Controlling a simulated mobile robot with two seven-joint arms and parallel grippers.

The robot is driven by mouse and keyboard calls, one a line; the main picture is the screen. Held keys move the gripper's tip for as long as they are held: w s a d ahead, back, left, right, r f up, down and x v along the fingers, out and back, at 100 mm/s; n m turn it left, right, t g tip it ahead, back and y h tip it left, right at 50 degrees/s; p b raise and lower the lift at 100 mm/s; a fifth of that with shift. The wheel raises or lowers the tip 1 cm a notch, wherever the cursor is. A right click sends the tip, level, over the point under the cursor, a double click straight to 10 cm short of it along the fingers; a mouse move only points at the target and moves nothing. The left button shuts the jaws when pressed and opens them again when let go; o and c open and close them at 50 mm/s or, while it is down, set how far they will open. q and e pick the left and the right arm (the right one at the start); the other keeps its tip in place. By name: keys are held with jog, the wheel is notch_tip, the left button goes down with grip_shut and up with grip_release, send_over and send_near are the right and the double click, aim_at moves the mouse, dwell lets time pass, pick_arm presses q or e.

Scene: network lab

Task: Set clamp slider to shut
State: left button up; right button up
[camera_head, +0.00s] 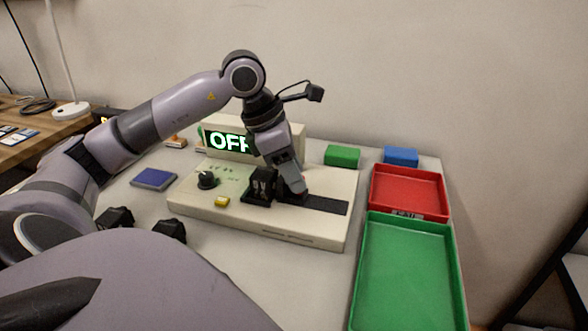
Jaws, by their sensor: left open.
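A cream control panel (240,219) stands on the table. A dark slider track (325,205) runs along its right part, with a black upright block (259,187) at the track's left end. My left gripper (296,190) reaches down over the track, just right of the block. It is open, with its fingertips low at the track. A small reddish part shows beside the fingertips; the gripper hides most of it, so I cannot tell contact or the slider handle's exact position. A display (227,141) behind reads "OFF" in green, its right end partly covered by my arm.
The panel also has a black knob (207,180) and a yellow button (222,201). A red tray (408,214) and a green tray (365,275) stand at right. Green (342,155) and blue (401,156) blocks lie behind. A blue pad (153,178) lies left.

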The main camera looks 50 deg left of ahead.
aim_at(279, 181)
pick_arm(q)
jog(key=shift+a, duration=0.1)
jog(key=p+v, duration=0.1)
jog(key=v, duration=0.5)
jog(key=shift+s+r, duration=0.15)
jog(key=shift+r, duration=0.15)
jog(key=shift+s+r, duration=0.1)
jog(key=shift+r, duration=0.15)
